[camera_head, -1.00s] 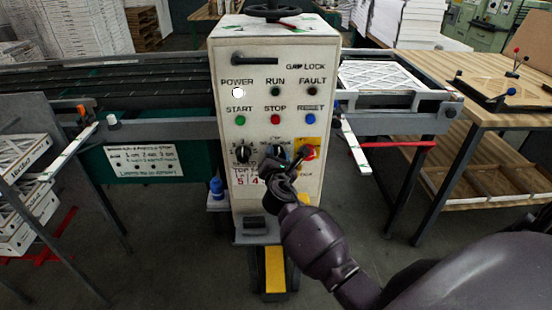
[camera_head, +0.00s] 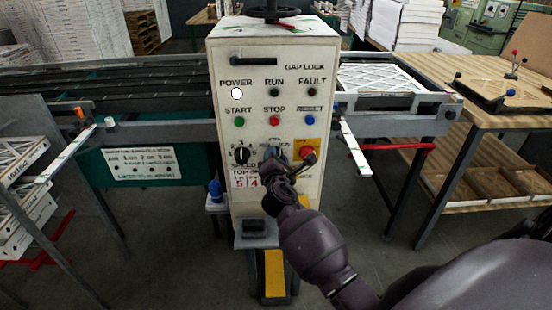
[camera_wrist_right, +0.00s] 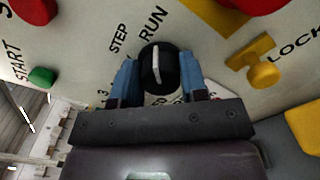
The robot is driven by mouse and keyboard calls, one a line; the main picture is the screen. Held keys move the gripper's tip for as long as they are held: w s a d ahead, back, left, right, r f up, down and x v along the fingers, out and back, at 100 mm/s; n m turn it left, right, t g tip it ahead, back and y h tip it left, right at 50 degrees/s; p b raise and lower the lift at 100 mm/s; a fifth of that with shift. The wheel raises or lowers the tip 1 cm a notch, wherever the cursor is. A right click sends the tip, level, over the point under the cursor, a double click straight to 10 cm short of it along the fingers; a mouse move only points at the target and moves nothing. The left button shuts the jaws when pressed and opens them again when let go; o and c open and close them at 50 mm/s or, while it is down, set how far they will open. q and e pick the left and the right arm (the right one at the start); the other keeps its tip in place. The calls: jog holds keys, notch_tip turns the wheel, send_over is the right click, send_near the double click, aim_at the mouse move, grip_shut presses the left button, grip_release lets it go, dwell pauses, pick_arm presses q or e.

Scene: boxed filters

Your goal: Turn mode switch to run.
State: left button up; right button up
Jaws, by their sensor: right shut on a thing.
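The mode switch is a black round knob with a white pointer line (camera_wrist_right: 158,68), with the labels STEP and RUN printed beside it. In the right wrist view its pointer aims up the picture, close to the RUN label. In the head view the switch is mostly hidden behind my right gripper (camera_head: 286,162), on the front of the cream control panel (camera_head: 258,105). My right gripper also shows in the right wrist view (camera_wrist_right: 160,80); its two blue fingers are shut on the knob, one on each side. My left gripper is out of view.
A black speed knob (camera_head: 242,155) sits left of the switch. A red knob on a yellow plate (camera_head: 306,153) sits close on its right. Green, red and blue buttons line the row above. A wooden table (camera_head: 500,90) stands at the right.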

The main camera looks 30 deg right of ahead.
jog(key=o, duration=0.9)
jog(key=v, duration=1)
jog(key=shift+s+a, duration=0.2)
jog(key=shift+s, duration=0.15)
